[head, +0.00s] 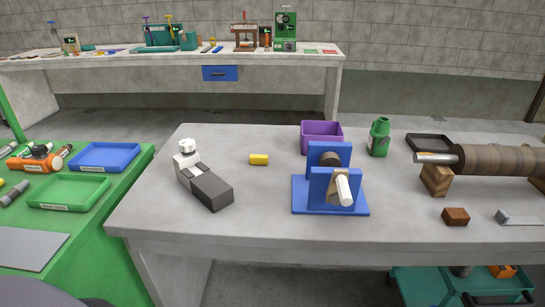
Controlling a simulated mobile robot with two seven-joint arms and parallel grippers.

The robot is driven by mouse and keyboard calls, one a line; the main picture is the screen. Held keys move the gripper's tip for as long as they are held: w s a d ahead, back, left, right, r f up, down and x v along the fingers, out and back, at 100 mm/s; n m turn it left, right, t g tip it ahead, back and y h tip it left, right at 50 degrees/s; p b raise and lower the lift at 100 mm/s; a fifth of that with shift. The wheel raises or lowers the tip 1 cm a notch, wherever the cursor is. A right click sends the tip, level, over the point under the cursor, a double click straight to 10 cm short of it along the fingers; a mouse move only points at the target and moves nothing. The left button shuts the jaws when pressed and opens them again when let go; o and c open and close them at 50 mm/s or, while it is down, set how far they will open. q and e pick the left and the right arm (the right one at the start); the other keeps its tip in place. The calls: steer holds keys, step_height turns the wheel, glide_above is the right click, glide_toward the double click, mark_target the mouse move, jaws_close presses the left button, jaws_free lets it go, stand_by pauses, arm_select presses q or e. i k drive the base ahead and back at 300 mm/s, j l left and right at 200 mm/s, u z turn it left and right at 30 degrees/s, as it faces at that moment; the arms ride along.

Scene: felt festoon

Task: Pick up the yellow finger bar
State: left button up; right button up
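A small yellow bar (258,159), the only yellow piece lying on the pale grey table (250,215), rests flat near the middle of its left half. It is short and blocky, and nothing touches it. Neither of my grippers shows in the head view, so I cannot tell their state or where they are relative to the bar.
A grey-and-white device (206,185) lies left of the bar. A blue stand (330,187) holding a white-ended shaft is to the right, with a purple bin (321,135) behind it. A green bottle (379,137) and brown roller (495,160) are farther right. Table space around the bar is clear.

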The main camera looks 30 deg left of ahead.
mark_target(254, 159)
steer(key=i+l+u, duration=0.15)
steer(key=i+l, duration=0.45)
steer(key=l+u, duration=0.15)
steer(key=u, duration=1.05)
